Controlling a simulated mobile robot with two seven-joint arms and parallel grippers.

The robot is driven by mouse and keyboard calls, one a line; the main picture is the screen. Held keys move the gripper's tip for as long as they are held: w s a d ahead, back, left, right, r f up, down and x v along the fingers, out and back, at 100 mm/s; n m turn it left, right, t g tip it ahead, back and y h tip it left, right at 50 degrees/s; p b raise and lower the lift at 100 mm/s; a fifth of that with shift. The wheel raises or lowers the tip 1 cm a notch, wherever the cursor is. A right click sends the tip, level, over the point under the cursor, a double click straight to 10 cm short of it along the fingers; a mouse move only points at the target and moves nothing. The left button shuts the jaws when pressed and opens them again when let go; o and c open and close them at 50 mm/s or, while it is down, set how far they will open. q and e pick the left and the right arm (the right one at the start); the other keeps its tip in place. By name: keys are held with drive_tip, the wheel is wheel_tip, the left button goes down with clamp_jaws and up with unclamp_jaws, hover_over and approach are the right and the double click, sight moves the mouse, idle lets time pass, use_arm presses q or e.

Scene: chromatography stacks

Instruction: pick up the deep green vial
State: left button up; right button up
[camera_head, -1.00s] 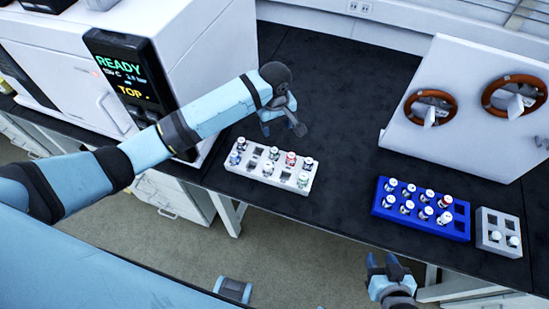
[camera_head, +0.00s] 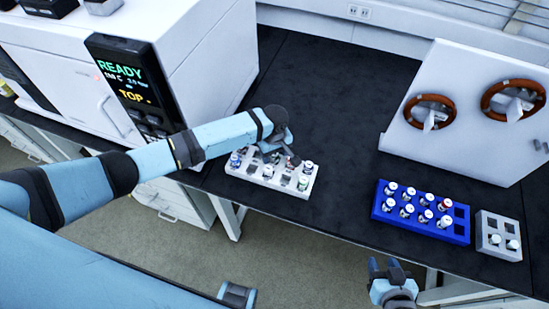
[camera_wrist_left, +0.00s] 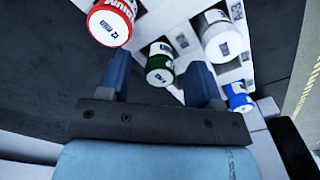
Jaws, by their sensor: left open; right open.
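The deep green vial (camera_wrist_left: 160,66), with a white cap, stands in a white rack (camera_head: 233,171). In the left wrist view it lies between the two fingers of my left gripper (camera_wrist_left: 159,78), which is open with gaps on both sides. In the head view my left gripper (camera_head: 280,156) is low over the rack's back row and hides the green vial there. My right gripper (camera_head: 387,266) is open and empty at the bottom, in front of the bench.
In the left wrist view, a red vial (camera_wrist_left: 112,21), a white-grey vial (camera_wrist_left: 222,38) and a blue vial (camera_wrist_left: 238,97) surround the green one. A blue rack (camera_head: 402,222) of vials and a small grey rack (camera_head: 484,235) stand to the right. Bench behind is clear.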

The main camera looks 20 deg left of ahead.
use_arm(q)
drive_tip(key=shift+f, duration=0.45)
drive_tip(key=shift+c, duration=0.2)
drive_tip(key=c, duration=0.9)
drive_tip(key=shift+c, duration=0.2)
drive_tip(key=shift+r, duration=0.2)
